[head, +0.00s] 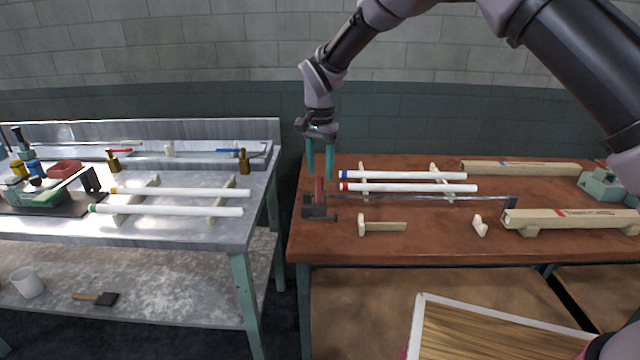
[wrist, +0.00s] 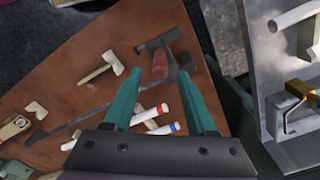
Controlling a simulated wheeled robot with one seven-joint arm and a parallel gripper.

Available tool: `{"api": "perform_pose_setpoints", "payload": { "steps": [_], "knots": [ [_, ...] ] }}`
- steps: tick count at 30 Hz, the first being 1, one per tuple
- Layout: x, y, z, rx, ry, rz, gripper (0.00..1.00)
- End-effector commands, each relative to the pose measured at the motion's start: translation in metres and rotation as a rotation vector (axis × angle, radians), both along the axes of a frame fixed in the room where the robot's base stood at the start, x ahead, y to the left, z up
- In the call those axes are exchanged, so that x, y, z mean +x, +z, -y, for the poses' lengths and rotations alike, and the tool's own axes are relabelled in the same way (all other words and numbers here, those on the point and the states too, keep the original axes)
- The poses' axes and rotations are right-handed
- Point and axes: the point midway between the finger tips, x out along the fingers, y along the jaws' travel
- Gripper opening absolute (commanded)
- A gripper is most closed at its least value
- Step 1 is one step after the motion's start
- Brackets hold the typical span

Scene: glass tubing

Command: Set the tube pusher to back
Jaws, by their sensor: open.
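The tube pusher is a dark base (head: 315,211) with an upright red handle (head: 320,190), at the left end of the brown table. A thin rod (head: 420,197) runs right from it to a dark upright piece (head: 512,203) by a long carton. In the wrist view, the red handle (wrist: 160,65) shows between the fingertips, with the dark base (wrist: 158,42) beyond. My gripper (head: 320,174) has teal fingers pointing down, open, and its tips are about over the handle's top. I cannot tell whether they touch it. My gripper also shows in the wrist view (wrist: 160,74).
Two white tubes, one blue-ended (head: 400,175) and one red-ended (head: 410,187), lie on supports right of my gripper. Long cartons (head: 525,168) lie farther right. A metal workbench (head: 185,228) with more tubes stands left, across a gap.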

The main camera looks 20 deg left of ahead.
Motion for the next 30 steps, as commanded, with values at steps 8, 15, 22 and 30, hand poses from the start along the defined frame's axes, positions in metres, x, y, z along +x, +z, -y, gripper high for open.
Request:
{"api": "perform_pose_setpoints", "payload": {
  "steps": [8,15,22,30],
  "knots": [
    [0.000,0.034,0.000,0.001,0.000,0.001,0.57],
    [0.000,0.036,0.000,0.000,0.000,0.001,0.57],
    [0.000,0.036,0.000,0.000,0.000,0.001,0.57],
    [0.031,0.093,0.052,0.059,-0.025,0.018,0.57]
  ]
}}
